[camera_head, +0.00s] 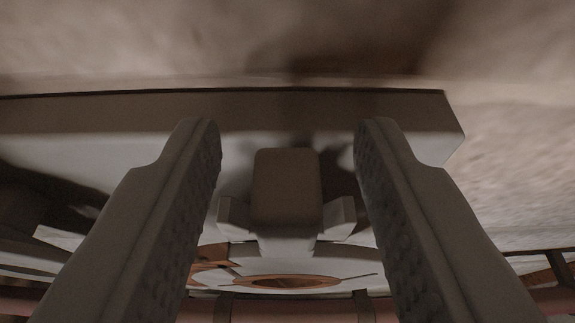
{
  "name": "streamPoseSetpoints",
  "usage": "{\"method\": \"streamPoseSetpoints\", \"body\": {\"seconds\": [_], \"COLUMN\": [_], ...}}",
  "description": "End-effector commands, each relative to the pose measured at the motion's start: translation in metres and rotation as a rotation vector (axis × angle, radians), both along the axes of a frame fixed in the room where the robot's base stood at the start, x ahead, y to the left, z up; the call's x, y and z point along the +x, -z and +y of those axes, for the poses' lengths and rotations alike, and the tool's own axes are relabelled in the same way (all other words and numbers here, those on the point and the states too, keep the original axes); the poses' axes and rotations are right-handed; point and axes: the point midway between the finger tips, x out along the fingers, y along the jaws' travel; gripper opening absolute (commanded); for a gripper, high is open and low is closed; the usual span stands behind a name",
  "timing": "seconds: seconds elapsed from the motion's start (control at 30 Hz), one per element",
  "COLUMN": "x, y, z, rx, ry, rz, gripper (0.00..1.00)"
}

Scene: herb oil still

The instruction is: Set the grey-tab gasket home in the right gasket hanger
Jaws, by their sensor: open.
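My gripper (288,135) is open, its two ridged fingers reaching up on the left and right with a gap between them. Between the fingers is a grey block-shaped tab (285,188), touching neither finger as far as I can see. Two small angled grey cheeks, which look like part of a gasket hanger (340,216), flank the tab's lower part. Below the tab lies a flat, pale piece with a copper-orange ring (287,282), seen nearly edge-on, which looks like the gasket. How the tab seats between the cheeks is partly hidden, so I cannot tell how deep it sits.
A long grey rail or board (400,112) runs across behind the fingers and ends at the right, against a rough pale wall (520,150). A reddish pipe-like bar (265,312) crosses the bottom. Dark shapes and another orange part lie at the lower left and right edges.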

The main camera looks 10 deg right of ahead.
Motion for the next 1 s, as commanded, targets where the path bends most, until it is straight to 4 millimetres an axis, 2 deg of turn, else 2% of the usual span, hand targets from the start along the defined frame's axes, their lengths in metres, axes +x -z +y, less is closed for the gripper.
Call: {"method": "streamPoseSetpoints", "body": {"seconds": [0.17, 0.7, 1.0], "x": [-0.022, -0.118, -0.153], "y": [-0.008, -0.039, -0.049], "z": [0.005, 0.028, 0.036], "rx": [-0.001, -0.002, -0.001], "ry": [0.001, 0.003, 0.002], "rz": [-0.002, -0.002, -0.001], "gripper": [0.41, 0.41, 0.41]}}
